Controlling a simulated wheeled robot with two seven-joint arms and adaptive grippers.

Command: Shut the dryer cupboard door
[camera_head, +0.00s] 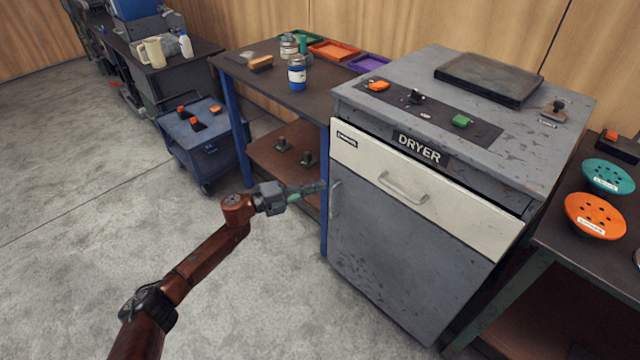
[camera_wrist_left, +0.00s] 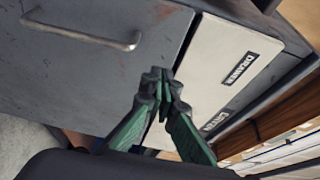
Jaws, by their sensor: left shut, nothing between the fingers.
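The grey dryer (camera_head: 560,105) stands at the right. Its grey cupboard door (camera_head: 400,250) is below a white drawer front (camera_head: 450,203) and looks flush or nearly so; I cannot tell if a small gap is left. My right gripper is not in view.
A workbench (camera_head: 330,103) with jars and trays stands left of the dryer. A blue cart (camera_head: 215,140) is farther left. A bench with a green disc (camera_head: 606,172) and orange disc (camera_head: 580,208) is at the right. The floor at left is clear.

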